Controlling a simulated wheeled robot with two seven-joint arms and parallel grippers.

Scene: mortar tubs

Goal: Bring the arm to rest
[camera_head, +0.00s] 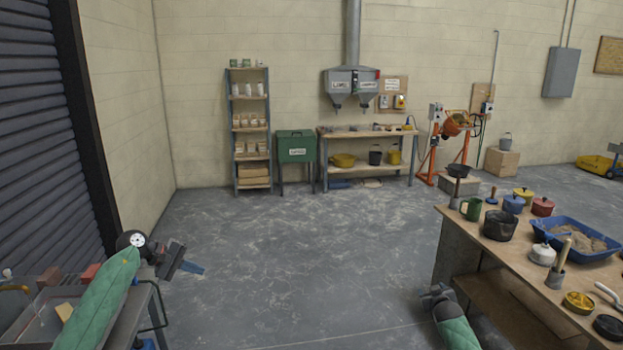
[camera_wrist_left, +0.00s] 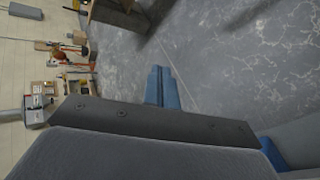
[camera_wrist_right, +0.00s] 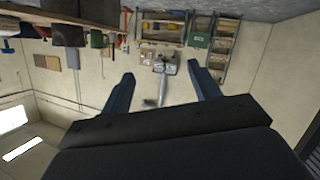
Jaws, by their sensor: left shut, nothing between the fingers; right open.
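My left arm comes in from the lower left of the head view. Its gripper (camera_head: 192,267) points right over open floor and is shut with nothing held. In the left wrist view its blue fingers (camera_wrist_left: 160,84) are together, with bare floor beyond them. My right gripper (camera_head: 436,296) shows at the lower right of the head view, in front of the right-hand table's left end. Its fingertips are hard to make out there. In the right wrist view its two blue fingers (camera_wrist_right: 162,78) stand wide apart with nothing between them.
A wooden table (camera_head: 455,262) at right holds a blue tray (camera_head: 562,228), a black bucket (camera_head: 499,226), a green mug (camera_head: 471,209) and lidded pots. A metal bench (camera_head: 140,312) stands under my left arm. The middle floor is clear. Shelves (camera_head: 237,130) and a workbench (camera_head: 368,135) line the back wall.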

